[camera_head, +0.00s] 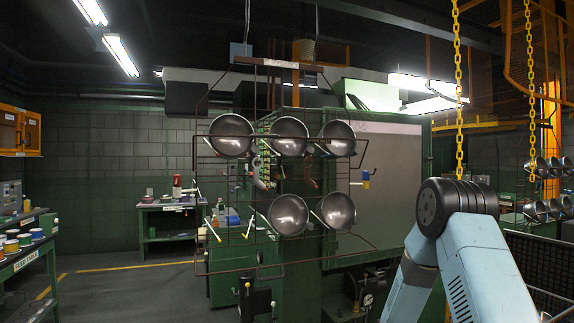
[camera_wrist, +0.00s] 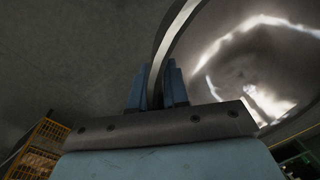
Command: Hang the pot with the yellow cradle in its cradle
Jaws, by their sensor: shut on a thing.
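In the wrist view my gripper (camera_wrist: 158,85) is shut on the curved metal rim of a shiny pot (camera_wrist: 260,60). The rim passes between the two blue fingers, and the pot's bowl fills the upper right. The gripper and this pot do not show in the head view, where only my arm is seen at the right. The wire hanger rack (camera_head: 197,165) hangs in the middle of the head view, with three pots in its upper row and two in its lower row, towards the right. The lower left of the rack holds no pot.
A large green machine (camera_head: 390,180) stands behind the rack. Yellow chains (camera_head: 457,90) hang at the right, and more pots (camera_head: 545,167) hang at the far right. Benches with small goods (camera_head: 170,205) stand at the left. Open floor (camera_head: 120,290) lies at the front left.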

